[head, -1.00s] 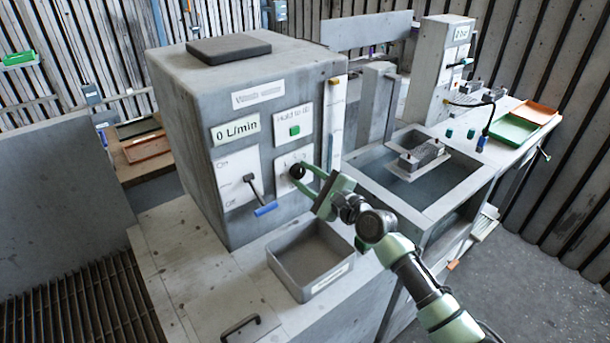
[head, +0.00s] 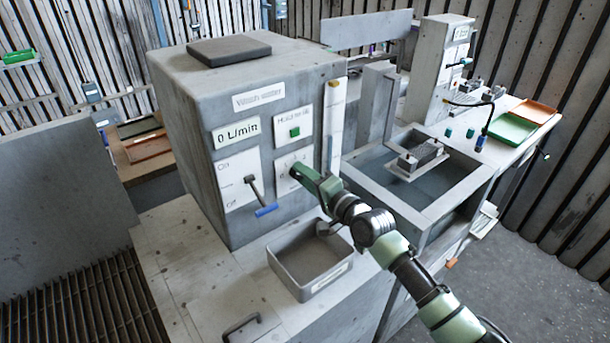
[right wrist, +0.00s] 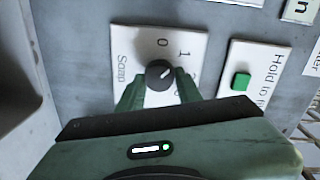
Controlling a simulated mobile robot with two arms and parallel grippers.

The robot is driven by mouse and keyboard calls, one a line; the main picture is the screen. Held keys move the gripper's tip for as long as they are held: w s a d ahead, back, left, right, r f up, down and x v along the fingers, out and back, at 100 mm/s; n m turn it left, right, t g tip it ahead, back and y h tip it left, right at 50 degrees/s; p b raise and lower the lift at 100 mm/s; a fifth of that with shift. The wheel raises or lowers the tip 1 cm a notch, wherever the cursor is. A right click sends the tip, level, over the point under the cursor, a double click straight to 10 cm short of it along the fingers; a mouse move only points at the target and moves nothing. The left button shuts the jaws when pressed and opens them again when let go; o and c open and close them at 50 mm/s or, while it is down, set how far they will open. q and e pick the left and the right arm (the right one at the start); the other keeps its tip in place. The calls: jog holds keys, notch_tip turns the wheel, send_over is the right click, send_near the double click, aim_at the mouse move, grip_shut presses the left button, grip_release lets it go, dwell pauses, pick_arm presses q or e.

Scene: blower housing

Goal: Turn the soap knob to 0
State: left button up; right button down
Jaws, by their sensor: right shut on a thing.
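The soap knob (right wrist: 158,73) is a round black knob with a white mark, on a white plate (right wrist: 188,40) lettered "Soap". In the right wrist view the plate appears turned sideways, with 0 above the knob and 1 at its upper right. The white mark points to the right and slightly up, away from 0, toward the side of 1 and the partly hidden numeral below it. My right gripper (right wrist: 158,92) is shut on the knob, one green finger on each side. In the head view my right gripper (head: 300,174) covers most of the knob. My left gripper is not in view.
A lever with a blue handle (head: 266,210) is left of the knob plate. A green button (head: 294,131) sits above it. A grey open bin (head: 282,288) stands below. A sink basin (head: 432,205) is to the right.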

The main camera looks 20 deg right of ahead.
jog(key=shift+n+p, duration=0.4)
jog(key=shift+n, duration=3.5)
jog(key=shift+t+h, duration=0.3)
jog(key=c, duration=0.9)
grip_release()
jog(key=shift+a, duration=0.1)
jog(key=shift+c, duration=0.2)
jog(key=b+v, duration=0.1)
jog(key=v, duration=0.7)
jog(key=shift+b, duration=0.35)
